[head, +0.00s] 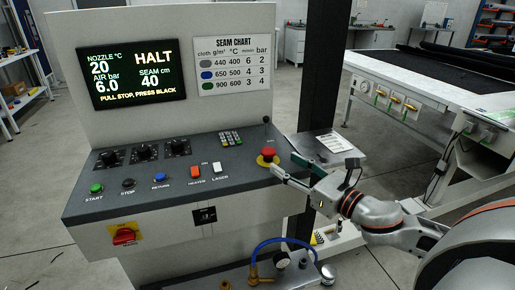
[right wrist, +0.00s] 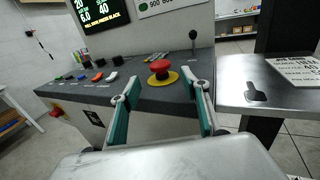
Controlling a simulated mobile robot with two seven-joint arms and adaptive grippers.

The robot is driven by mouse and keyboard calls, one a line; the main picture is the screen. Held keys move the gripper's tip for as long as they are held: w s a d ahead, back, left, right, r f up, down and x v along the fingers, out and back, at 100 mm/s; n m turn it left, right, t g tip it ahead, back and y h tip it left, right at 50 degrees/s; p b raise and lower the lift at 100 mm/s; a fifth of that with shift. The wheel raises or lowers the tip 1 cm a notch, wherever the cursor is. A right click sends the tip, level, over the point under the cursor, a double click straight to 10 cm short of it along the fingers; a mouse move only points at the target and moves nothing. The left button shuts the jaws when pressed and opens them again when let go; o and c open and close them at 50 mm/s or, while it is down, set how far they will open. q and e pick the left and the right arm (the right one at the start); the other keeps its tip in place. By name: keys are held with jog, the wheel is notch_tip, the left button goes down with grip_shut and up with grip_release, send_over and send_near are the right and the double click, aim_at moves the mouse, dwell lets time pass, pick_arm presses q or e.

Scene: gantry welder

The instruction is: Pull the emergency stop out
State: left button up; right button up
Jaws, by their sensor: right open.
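The emergency stop is a red mushroom button (head: 268,152) on a yellow disc (head: 262,162), at the right end of the dark sloping control panel (head: 225,157). It also shows in the right wrist view (right wrist: 159,66), centred a little beyond the fingertips. My right gripper (head: 284,165) reaches in from the right in the head view. Its two fingers are spread wide and empty, one towards each side of the button. In the right wrist view the open gripper (right wrist: 159,92) lines up with the button, with no clear contact. My left gripper is not in view.
The screen (head: 137,75) reads HALT and "PULL STOP, PRESS BLACK". A black lever (head: 266,120) stands behind the button. Several coloured buttons and black knobs sit further left. A metal side shelf (right wrist: 270,85) lies right of the panel.

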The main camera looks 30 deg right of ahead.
aim_at(274, 155)
jog(key=shift+w+a+r, duration=0.1)
jog(key=shift+w, duration=0.4)
jog(key=shift+w+a, duration=0.1)
jog(key=shift+w, duration=0.7)
jog(key=w, duration=0.3)
jog(key=shift+w+a, duration=0.2)
jog(key=shift+a, duration=0.05)
jog(key=shift+w+a, duration=0.1)
jog(key=shift+w, duration=0.55)
jog(key=shift+w+a, duration=0.1)
jog(key=shift+w, duration=0.35)
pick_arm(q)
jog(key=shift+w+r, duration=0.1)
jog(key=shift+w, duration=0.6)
